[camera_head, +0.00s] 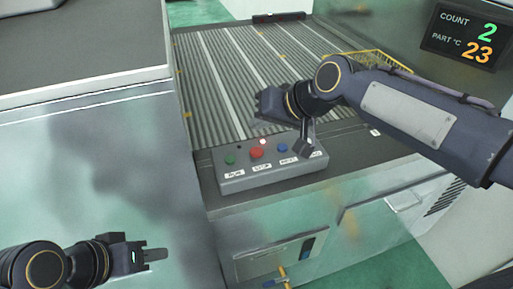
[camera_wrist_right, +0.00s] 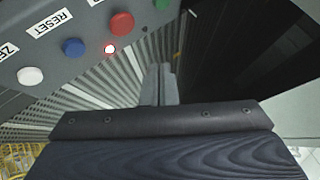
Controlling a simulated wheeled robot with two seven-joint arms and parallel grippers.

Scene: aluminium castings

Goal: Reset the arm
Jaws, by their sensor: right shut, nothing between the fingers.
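A grey control box (camera_head: 272,171) stands on the near ledge of the machine. It carries a green button (camera_head: 230,159), a red button (camera_head: 257,153), a blue button (camera_head: 282,147) labelled RESET in the right wrist view (camera_wrist_right: 74,47), and a white button (camera_wrist_right: 30,76). A small lamp (camera_head: 263,141) glows beside the red one. My right gripper (camera_head: 266,119) is shut and empty, just behind the box over the ribbed bed; its fingers (camera_wrist_right: 160,82) are apart from the buttons. My left gripper (camera_head: 156,254) is at lower left, away from the box; its opening is unclear.
The ribbed bed (camera_head: 215,85) lies behind the box. A yellow wire basket (camera_head: 378,55) is at its back right. A pale cabinet with a dark top (camera_head: 90,45) stands at left. A display (camera_head: 465,36) reads COUNT 2, PART °C 23.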

